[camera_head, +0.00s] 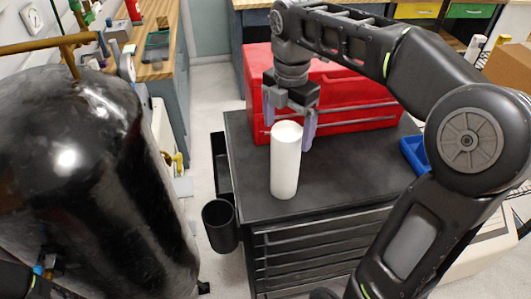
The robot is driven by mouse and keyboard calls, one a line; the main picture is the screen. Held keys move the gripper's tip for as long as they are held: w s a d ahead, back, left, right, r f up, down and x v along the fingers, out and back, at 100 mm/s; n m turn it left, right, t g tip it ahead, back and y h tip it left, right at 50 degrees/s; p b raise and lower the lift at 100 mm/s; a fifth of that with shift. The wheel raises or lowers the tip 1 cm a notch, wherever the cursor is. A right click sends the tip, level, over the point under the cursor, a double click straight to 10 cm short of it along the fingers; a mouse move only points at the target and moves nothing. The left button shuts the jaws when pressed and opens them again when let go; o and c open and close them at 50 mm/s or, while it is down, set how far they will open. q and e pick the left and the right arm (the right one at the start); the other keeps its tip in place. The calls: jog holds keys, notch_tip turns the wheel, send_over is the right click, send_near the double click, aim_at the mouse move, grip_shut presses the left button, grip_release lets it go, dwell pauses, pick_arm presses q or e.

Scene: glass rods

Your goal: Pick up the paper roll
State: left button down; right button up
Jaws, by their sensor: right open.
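The paper roll (285,167) is a white upright cylinder. It stands on the dark top of a black drawer cabinet (352,178), near its front left edge. My right gripper (290,125) comes down from above and behind the roll. Its two fingers are apart, one on each side of the roll's upper end. The roll hides part of the gap between them, and I cannot tell whether either finger touches it. My left gripper is not in view.
A red toolbox (335,92) stands behind the roll. A blue bin (414,154) is at the cabinet's right. A black cup-shaped holder (219,222) hangs at the cabinet's left side. A large black tank (75,165) fills the left. The cabinet top right of the roll is clear.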

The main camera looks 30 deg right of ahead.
aim_at(286, 152)
jog(key=shift+w+f, duration=0.1)
jog(key=shift+f, duration=0.05)
jog(key=shift+f+b, duration=0.45)
jog(key=shift+b, duration=0.05)
jog(key=shift+f+b, duration=0.85)
jog(key=shift+f+b, duration=0.45)
jog(key=shift+s+f, duration=0.2)
jog(key=shift+f, duration=1.95)
